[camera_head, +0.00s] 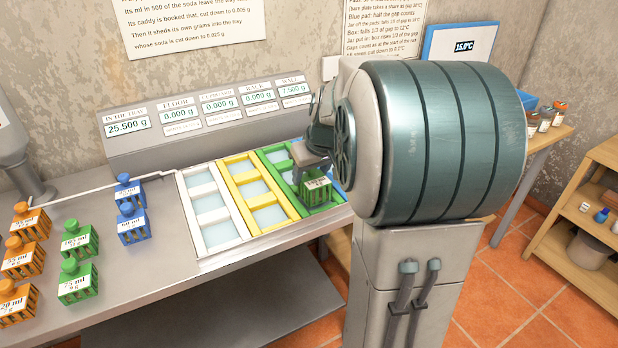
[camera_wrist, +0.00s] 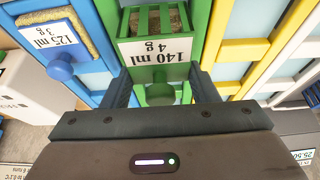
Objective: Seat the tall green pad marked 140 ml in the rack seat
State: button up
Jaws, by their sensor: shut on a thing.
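The green pad (camera_head: 317,190) has a white label that reads 140 ml, 4 g in the wrist view (camera_wrist: 155,48). My gripper (camera_head: 311,160) is shut on its green knob (camera_wrist: 160,94), with one finger on each side. The pad is upright at the near end of the green rack column (camera_head: 282,172), third of the coloured columns from the left. Its underside is hidden, so I cannot tell whether it rests in the seat or hangs just above it. The display marked RACK (camera_head: 255,98) reads 0.000 g.
White (camera_head: 190,205) and yellow (camera_head: 236,185) columns show empty seats. A blue pad marked 125 ml (camera_wrist: 55,35) sits in the blue column beside the green one. Several orange, green (camera_head: 78,282) and blue (camera_head: 132,226) pads stand on the bench left. The tray display (camera_head: 127,127) reads 25.500 g.

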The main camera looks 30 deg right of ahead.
jog(key=shift+f, duration=0.95)
jog(key=shift+f, duration=0.2)
jog(key=o, duration=0.9)
jog(key=shift+o, duration=0.2)
jog(key=shift+r, duration=0.1)
